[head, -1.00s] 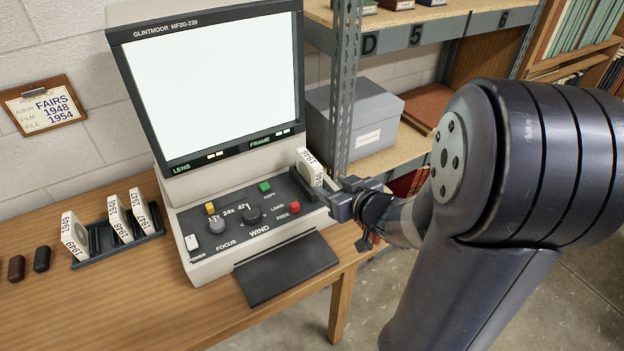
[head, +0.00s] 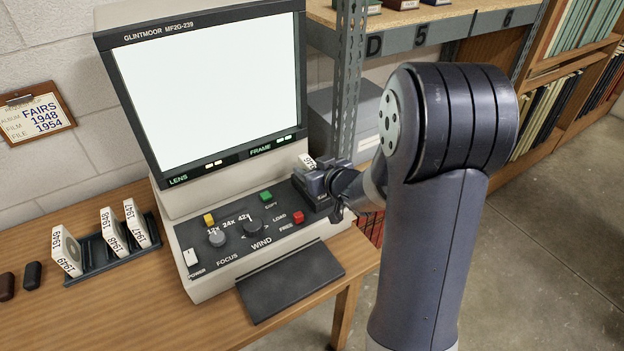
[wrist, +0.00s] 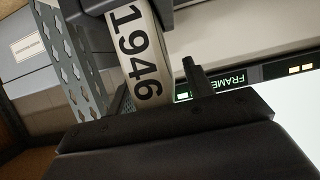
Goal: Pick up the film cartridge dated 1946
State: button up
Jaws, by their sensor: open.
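The white film cartridge dated 1946 (wrist: 138,55) shows large and close in the wrist view, its black date readable along its edge. In the head view only its top corner (head: 308,161) shows at the right end of the microfilm reader (head: 245,240); my gripper hides most of it. My gripper (head: 322,182) is open, right at the cartridge. I cannot tell whether the fingers touch it.
A dark rack (head: 98,262) on the wooden table (head: 130,320) holds cartridges dated 1949, 1948 and 1947. A metal shelf post (head: 347,95) stands close behind my gripper. A grey box (wrist: 32,60) sits on the shelf.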

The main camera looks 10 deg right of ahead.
jog(key=shift+c, duration=0.4)
grip_shut()
jog(key=shift+r, duration=0.2)
